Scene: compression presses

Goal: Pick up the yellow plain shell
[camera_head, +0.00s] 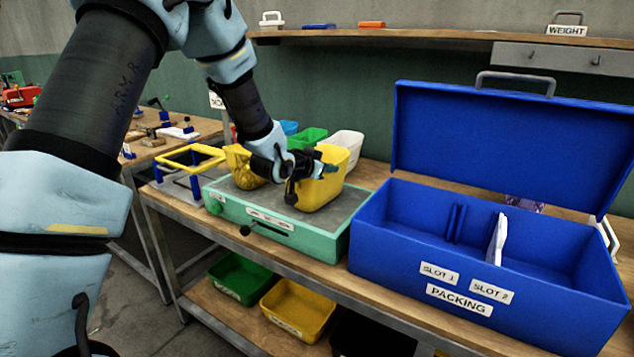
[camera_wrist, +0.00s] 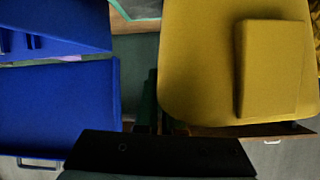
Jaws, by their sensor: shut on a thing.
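The yellow plain shell (camera_head: 322,190) is a smooth, open, bin-like piece over the grey top of the green-framed tray (camera_head: 270,236). My gripper (camera_head: 322,171) is at its upper edge and shut on it. In the wrist view the shell (camera_wrist: 200,60) fills the upper right, with a raised rectangular block on its face. I cannot tell whether the shell touches the tray. A second yellow shell (camera_head: 243,168), with a patterned surface, is on the tray to the left, partly hidden by my wrist.
The open blue packing box (camera_head: 405,262) stands close on the right, its lid raised and a white divider inside. Green, white and blue bins (camera_head: 311,138) stand behind the tray. A yellow frame fixture (camera_head: 190,157) is at left. More bins (camera_head: 298,307) lie on the lower shelf.

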